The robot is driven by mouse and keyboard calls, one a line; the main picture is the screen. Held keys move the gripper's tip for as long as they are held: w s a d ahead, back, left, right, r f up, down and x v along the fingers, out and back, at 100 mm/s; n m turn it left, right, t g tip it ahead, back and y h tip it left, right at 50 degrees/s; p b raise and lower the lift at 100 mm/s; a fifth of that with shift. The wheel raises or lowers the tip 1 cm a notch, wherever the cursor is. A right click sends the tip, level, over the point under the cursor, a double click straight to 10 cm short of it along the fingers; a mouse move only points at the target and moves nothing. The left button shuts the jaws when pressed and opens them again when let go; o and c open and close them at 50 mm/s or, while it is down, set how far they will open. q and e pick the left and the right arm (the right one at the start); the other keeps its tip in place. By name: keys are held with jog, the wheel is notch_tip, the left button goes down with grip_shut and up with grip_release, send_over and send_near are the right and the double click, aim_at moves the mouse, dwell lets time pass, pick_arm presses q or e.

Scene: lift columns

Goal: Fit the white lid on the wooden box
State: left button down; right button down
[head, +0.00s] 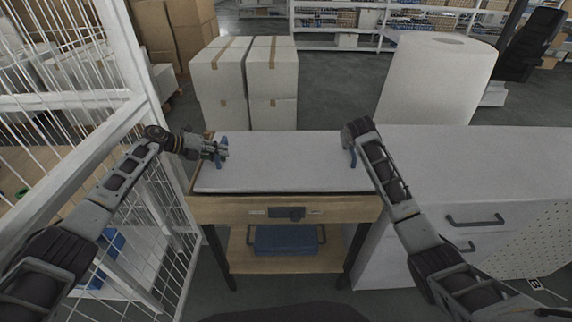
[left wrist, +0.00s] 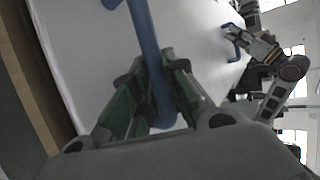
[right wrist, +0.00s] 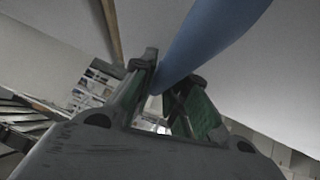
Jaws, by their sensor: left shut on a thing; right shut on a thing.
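The white lid (head: 282,165) is a flat panel with a blue handle at each end. It lies over the top of the wooden box (head: 225,212), with a dark line between its front edge and the box front. I cannot tell whether it rests fully on the box. My left gripper (head: 221,149) is shut on the left blue handle, which also shows in the left wrist view (left wrist: 147,50). My right gripper (right wrist: 170,85) is shut on the right blue handle (right wrist: 217,38); in the head view its arm partly hides that handle.
A white cabinet (head: 470,170) adjoins the box on the right. A white wire fence (head: 150,200) stands close on the left. White cartons (head: 245,80) stand behind. A blue bin (head: 284,239) sits on the lower shelf.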

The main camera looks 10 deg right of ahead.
aim_at(204, 166)
pick_arm(q)
jog(key=shift+f, duration=0.7)
pick_arm(e)
jog(key=shift+f, duration=0.75)
pick_arm(q)
jog(key=c, duration=1.8)
grip_release()
jog(key=shift+f, duration=0.25)
pick_arm(e)
jog(key=c, duration=1.7)
grip_release()
jog(key=shift+f, duration=0.25)
jog(key=shift+c, duration=0.2)
pick_arm(q)
jog(key=o, duration=0.4)
jog(key=shift+s+r, duration=0.15)
jog(key=shift+s, duration=0.05)
jog(key=shift+c, duration=0.2)
pick_arm(e)
jog(key=o, duration=0.3)
jog(key=shift+s+r, duration=0.15)
jog(key=shift+s, duration=0.05)
pick_arm(q)
jog(key=shift+w, duration=0.1)
pick_arm(e)
jog(key=shift+w, duration=0.1)
pick_arm(q)
jog(key=shift+a, duration=0.1)
jog(key=shift+v, duration=3.65)
